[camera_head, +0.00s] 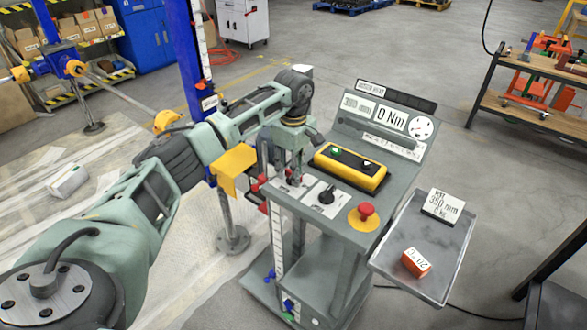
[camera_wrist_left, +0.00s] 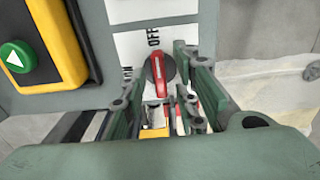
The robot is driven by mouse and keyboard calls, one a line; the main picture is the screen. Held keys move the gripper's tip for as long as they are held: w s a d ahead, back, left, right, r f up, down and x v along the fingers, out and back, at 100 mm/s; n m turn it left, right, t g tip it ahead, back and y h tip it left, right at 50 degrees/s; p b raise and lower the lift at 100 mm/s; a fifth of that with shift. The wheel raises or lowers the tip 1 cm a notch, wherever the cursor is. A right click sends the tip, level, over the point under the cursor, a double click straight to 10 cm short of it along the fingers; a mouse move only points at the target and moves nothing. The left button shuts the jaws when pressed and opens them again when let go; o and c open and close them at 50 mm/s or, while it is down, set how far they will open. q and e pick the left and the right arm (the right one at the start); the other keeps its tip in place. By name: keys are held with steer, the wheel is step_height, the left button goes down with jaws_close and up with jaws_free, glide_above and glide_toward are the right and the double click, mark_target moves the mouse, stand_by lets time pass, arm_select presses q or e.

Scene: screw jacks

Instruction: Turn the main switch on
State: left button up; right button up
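The main switch (camera_wrist_left: 158,75) shows in the left wrist view as a red handle on a dark round base, on a white plate. The handle lines up with the OFF label above it; a partly covered label lies to its left. My left gripper (camera_wrist_left: 157,92) is open, with one finger on each side of the handle; I cannot tell whether either touches it. In the head view my left gripper (camera_head: 288,176) hangs low over the left part of the console (camera_head: 345,225) and largely hides the switch. My right gripper is not in view.
A yellow-black button box (camera_head: 350,168), a black knob (camera_head: 327,196) and a red mushroom button (camera_head: 366,210) stand close by. A gauge panel (camera_head: 392,118) rises behind. A side tray (camera_head: 425,235) holds an orange block (camera_head: 416,262) and a labelled block (camera_head: 442,206).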

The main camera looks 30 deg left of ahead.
arm_select(q)
steer(key=c, duration=0.6)
jaws_close()
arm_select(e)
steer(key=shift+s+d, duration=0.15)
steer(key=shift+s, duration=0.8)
